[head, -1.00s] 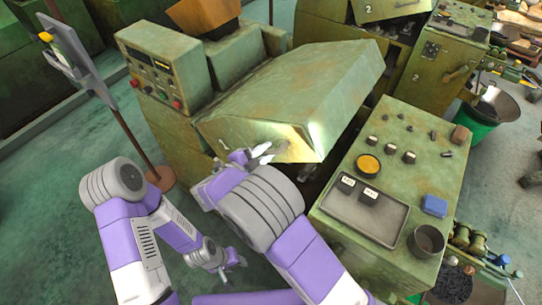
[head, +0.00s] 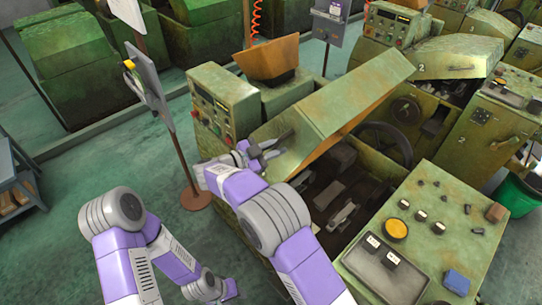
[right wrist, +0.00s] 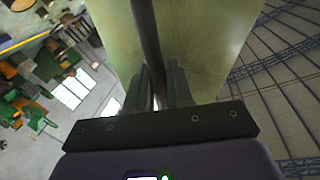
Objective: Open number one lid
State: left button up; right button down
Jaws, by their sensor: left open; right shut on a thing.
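The green machine's large lid (head: 345,95) is raised and tilted up, with the dark machine interior (head: 352,185) showing below it. My right gripper (head: 264,152) is at the lid's near left edge, shut on its handle. In the right wrist view the dark bar of the handle (right wrist: 147,40) runs between the fingers (right wrist: 160,95), with the green lid surface (right wrist: 205,45) behind it. My left gripper (head: 228,290) hangs low at the bottom of the head view, open and empty, away from the lid.
A control box (head: 222,105) stands left of the lid, and a screen on a pole (head: 150,90) beside it. A green console (head: 440,225) with buttons and a grey tray is at the right. Another machine's lid marked 2 (head: 450,57) is behind. Green floor is free at left.

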jog(key=shift+w+a+r, duration=0.15)
jog(key=shift+w+r, duration=0.05)
jog(key=shift+r, duration=0.05)
jog(key=c, duration=1.1)
grip_release()
jog(key=shift+c, duration=0.2)
jog(key=b+v, duration=0.1)
jog(key=v, duration=0.6)
jog(key=shift+a+b, duration=0.3)
jog(key=shift+b, duration=0.05)
jog(key=shift+s+f, duration=0.1)
